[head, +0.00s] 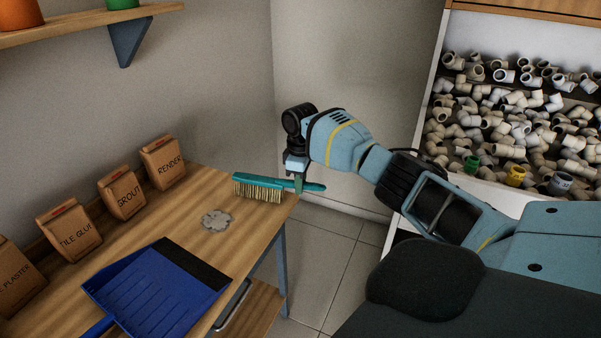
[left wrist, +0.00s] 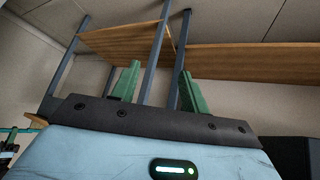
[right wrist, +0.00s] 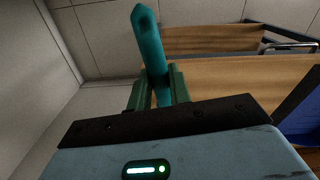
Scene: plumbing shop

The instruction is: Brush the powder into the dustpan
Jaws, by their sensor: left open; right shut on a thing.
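A grey patch of powder (head: 217,220) lies on the wooden table, between the brush and the dustpan. The blue dustpan (head: 150,285) lies on the table with its dark lip (head: 195,263) facing the powder; its handle points to the near left. My right gripper (head: 299,183) is shut on the teal handle of the brush (head: 258,187) at the table's right end. The brush's pale bristles face down at the table's far edge; I cannot tell whether they touch it. The handle also shows between the fingers in the right wrist view (right wrist: 149,45). My left gripper (left wrist: 153,88) is open and empty.
Paper bags labelled grout (head: 121,193), render (head: 163,162) and tile glue (head: 68,229) stand along the wall side of the table (head: 190,193). A shelf (head: 90,22) hangs above. Bins of pipe fittings (head: 510,125) stand at the right.

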